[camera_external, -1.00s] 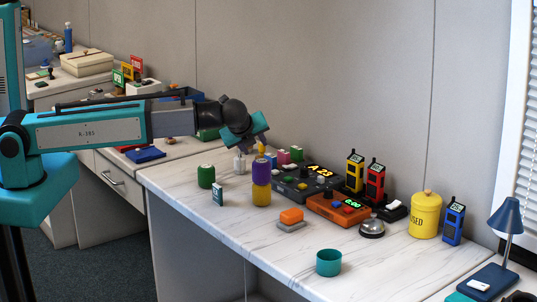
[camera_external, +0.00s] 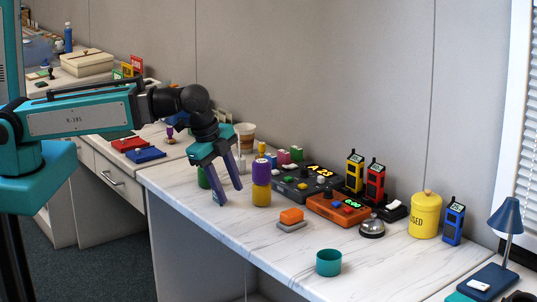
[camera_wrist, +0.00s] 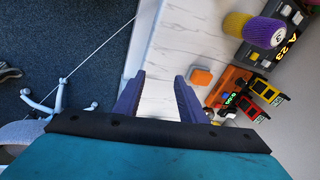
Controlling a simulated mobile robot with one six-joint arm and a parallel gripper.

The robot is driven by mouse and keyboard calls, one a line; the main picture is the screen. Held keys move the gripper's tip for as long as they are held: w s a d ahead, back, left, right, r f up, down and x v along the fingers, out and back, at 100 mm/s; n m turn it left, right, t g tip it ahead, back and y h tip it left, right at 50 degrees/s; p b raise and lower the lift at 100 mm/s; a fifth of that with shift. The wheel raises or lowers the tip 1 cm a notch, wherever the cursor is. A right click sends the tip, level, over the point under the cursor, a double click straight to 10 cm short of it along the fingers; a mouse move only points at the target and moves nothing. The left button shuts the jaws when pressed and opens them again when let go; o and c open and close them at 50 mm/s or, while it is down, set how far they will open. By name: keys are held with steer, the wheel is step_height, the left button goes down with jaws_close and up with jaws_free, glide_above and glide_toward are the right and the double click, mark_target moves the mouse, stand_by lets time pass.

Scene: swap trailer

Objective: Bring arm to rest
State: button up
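My gripper (camera_external: 229,188) hangs from my teal arm over the left part of the white marbled desk (camera_external: 250,240), fingers pointing down. Its two purple fingers are spread apart with nothing between them. The wrist view shows the same open fingers (camera_wrist: 158,88) over the desk's front edge. A purple cylinder (camera_external: 261,169) stacked on a yellow one (camera_external: 261,194) stands just right of the fingers.
An orange-topped block (camera_external: 291,216), a teal cup (camera_external: 328,262), a bell (camera_external: 372,228), an orange console (camera_external: 338,208), a dark console (camera_external: 300,187), several toy radios and a yellow canister (camera_external: 425,214) stand to the right. The front middle of the desk is mostly clear.

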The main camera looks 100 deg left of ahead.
steer(key=s+d+f+n+g+b, duration=0.1)
steer(key=s+f, duration=0.3)
steer(key=f, duration=0.5)
steer(key=s+d+f+n+g+h+b, duration=0.1)
steer(key=s+f+g, duration=0.15)
steer(key=f, duration=0.65)
steer(key=s+d+f+n+g+b, duration=0.1)
steer(key=s+f, duration=0.4)
steer(key=f, duration=0.5)
steer(key=s+d+f+n+g+b, duration=0.1)
steer(key=s+f+n+g+b, duration=0.3)
steer(key=s+f, duration=1.8)
step_height(320, 180, up, 13)
steer(key=p, duration=1.3)
steer(key=shift+s+r+h+p, duration=0.2)
steer(key=shift+s+h+p, duration=0.1)
steer(key=shift+s+p, duration=0.1)
